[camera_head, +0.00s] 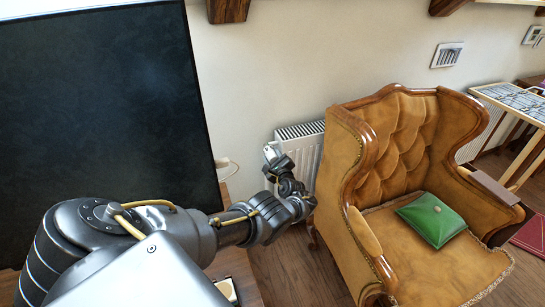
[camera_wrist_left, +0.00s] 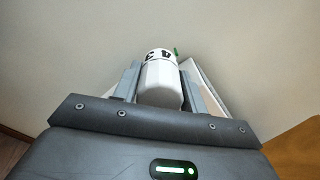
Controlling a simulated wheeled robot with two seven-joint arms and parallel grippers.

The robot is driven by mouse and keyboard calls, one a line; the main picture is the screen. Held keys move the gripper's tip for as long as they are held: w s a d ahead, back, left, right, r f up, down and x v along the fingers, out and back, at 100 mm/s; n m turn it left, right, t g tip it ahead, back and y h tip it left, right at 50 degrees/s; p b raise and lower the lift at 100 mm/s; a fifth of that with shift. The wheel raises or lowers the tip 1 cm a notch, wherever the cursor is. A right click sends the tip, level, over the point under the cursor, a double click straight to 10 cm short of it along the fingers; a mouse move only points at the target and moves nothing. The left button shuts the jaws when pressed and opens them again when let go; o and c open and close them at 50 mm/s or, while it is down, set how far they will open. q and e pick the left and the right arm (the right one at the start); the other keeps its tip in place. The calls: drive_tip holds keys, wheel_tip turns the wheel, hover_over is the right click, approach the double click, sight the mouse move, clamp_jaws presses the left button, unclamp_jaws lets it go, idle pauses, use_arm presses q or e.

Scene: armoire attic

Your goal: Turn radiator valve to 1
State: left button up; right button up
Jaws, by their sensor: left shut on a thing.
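The white radiator valve (camera_wrist_left: 160,82) shows in the left wrist view, between the two fingers of my left gripper (camera_wrist_left: 160,95). Its top has dark digits, with a 4 and a 3 facing the camera, and a small green mark at the right edge. My left gripper is shut on the valve. In the head view my left gripper (camera_head: 272,158) is at the left end of the white radiator (camera_head: 302,135) and hides most of the valve. My right gripper is in neither view.
A brown tufted armchair (camera_head: 392,145) with a green cushion (camera_head: 432,220) stands close on the right of my left arm. A large dark panel (camera_head: 100,110) fills the left. A cream wall (camera_head: 300,60) lies behind the radiator. Wooden floor (camera_head: 285,265) shows before the chair.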

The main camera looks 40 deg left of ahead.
use_arm(q)
drive_tip(key=shift+a+r, duration=0.1)
idle(0.3)
drive_tip(key=o, duration=1)
drive_tip(key=shift+s+r, duration=0.1)
drive_tip(key=shift+s, duration=0.1)
drive_tip(key=shift+w, duration=0.1)
